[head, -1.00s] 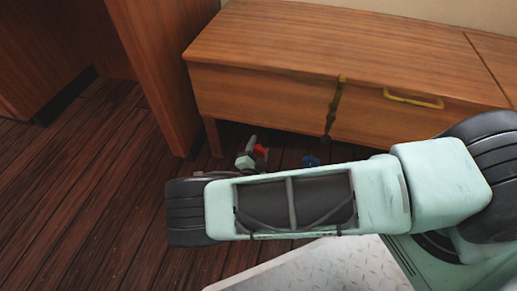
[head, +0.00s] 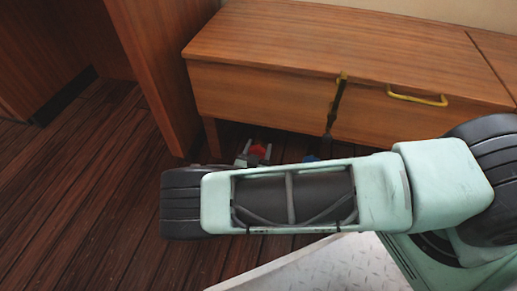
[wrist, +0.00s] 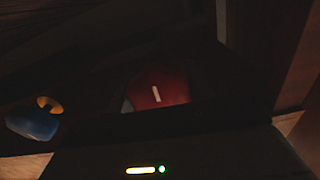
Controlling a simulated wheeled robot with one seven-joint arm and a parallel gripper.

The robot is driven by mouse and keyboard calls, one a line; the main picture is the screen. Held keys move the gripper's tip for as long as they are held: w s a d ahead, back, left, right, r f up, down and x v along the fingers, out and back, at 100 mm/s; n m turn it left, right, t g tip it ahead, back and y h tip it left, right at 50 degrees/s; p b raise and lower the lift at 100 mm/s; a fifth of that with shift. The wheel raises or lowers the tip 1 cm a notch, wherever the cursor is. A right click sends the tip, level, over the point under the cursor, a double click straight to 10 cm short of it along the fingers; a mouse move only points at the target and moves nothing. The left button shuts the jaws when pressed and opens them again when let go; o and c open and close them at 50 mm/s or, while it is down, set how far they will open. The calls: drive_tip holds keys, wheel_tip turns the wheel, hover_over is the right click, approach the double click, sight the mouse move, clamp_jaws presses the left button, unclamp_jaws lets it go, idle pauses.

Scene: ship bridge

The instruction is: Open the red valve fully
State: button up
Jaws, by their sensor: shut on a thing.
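The red valve (head: 259,151) is low under the wooden bench, just beyond my forearm in the head view. Its red handle (wrist: 158,86) also shows in the dark wrist view, near the middle, with a short white mark on it. My gripper (head: 248,157) is at the red valve and is shut on it. The forearm hides most of the gripper in the head view, and the fingertips are hard to make out in the wrist view.
A blue valve (head: 311,158) is to the right of the red one, partly behind my forearm; it also shows in the wrist view (wrist: 32,124) beside a yellow ring (wrist: 49,104). The wooden bench (head: 330,50) stands close above. Plank floor (head: 90,190) at left is clear.

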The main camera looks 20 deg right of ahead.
drive_tip(key=shift+f+n, duration=0.1)
drive_tip(key=shift+n, duration=0.4)
drive_tip(key=o, duration=0.9)
drive_tip(key=shift+o, duration=0.2)
drive_tip(key=p+v, duration=0.1)
drive_tip(key=v, duration=1.6)
drive_tip(key=shift+s+a, duration=0.15)
drive_tip(key=shift+s, duration=0.05)
